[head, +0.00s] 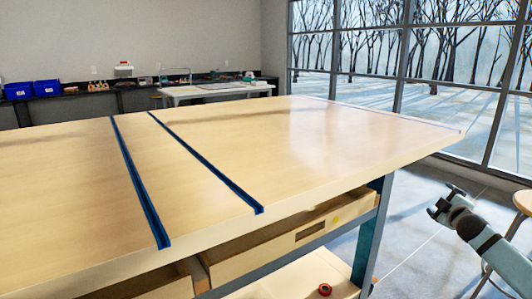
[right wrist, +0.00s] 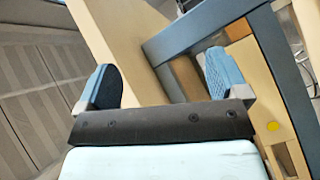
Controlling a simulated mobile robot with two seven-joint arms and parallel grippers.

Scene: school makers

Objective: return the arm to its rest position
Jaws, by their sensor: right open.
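My right gripper (head: 445,202) is at the right of the head view, beyond the right end of the workbench and over the floor. In the right wrist view its two fingers (right wrist: 160,80) stand wide apart with nothing between them. The gripper is open and empty. The wooden workbench (head: 260,150) fills the middle of the head view, with two blue tracks across its bare top. My left gripper is not in view.
A red roll (head: 325,289) lies on the bench's lower shelf. A wooden stool (head: 523,202) stands at the right edge, close to my right arm. The bench's blue leg (head: 370,235) is left of the gripper. Blue bins (head: 32,90) sit on the far counter.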

